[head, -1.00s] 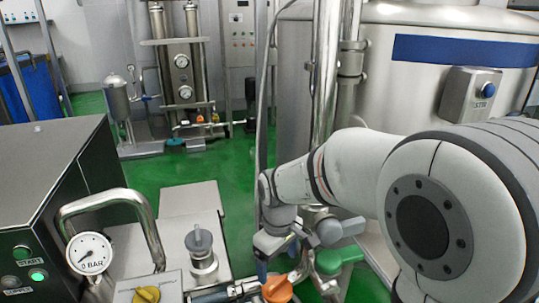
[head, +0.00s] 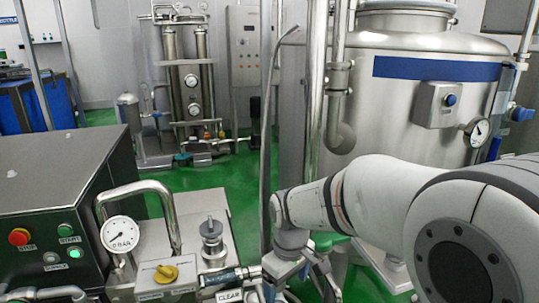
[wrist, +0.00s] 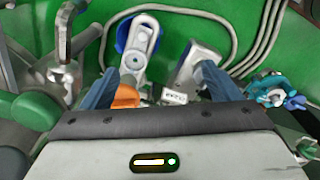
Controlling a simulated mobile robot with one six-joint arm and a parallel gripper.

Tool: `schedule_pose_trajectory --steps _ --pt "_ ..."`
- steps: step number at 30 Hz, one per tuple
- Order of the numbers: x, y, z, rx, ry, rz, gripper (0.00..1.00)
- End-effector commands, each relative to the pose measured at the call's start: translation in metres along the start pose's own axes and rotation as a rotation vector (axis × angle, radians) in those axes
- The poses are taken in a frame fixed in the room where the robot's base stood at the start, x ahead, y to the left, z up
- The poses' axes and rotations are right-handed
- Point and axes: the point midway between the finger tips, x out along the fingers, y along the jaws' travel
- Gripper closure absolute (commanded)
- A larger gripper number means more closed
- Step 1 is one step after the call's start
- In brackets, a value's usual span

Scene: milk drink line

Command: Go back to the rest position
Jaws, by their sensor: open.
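My gripper (wrist: 160,78) is open, with its two blue fingers spread apart in the wrist view. An orange handle (wrist: 126,96) and a small white tag (wrist: 174,97) show between or behind the fingers. I cannot tell how far they are from the fingertips. In the head view my arm reaches in from the right, and my gripper (head: 288,272) hangs low near the bottom centre. Its fingertips are hard to make out there.
A steel bench with a pressure gauge (head: 120,234), a yellow knob (head: 166,273) and a bent pipe stands at left. A control box (head: 55,205) is beside it. A large steel tank (head: 440,110) stands behind my arm. Green floor (head: 200,175) lies open between the bench and the back equipment.

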Motion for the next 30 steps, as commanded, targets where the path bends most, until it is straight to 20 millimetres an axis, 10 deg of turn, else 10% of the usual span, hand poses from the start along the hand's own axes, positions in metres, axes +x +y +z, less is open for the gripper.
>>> schedule_pose_trajectory --steps 21,30 --pt "-0.083 0.006 0.14 0.627 0.165 0.074 0.16" --pt "-0.086 0.003 0.162 0.731 0.19 0.083 0.16"
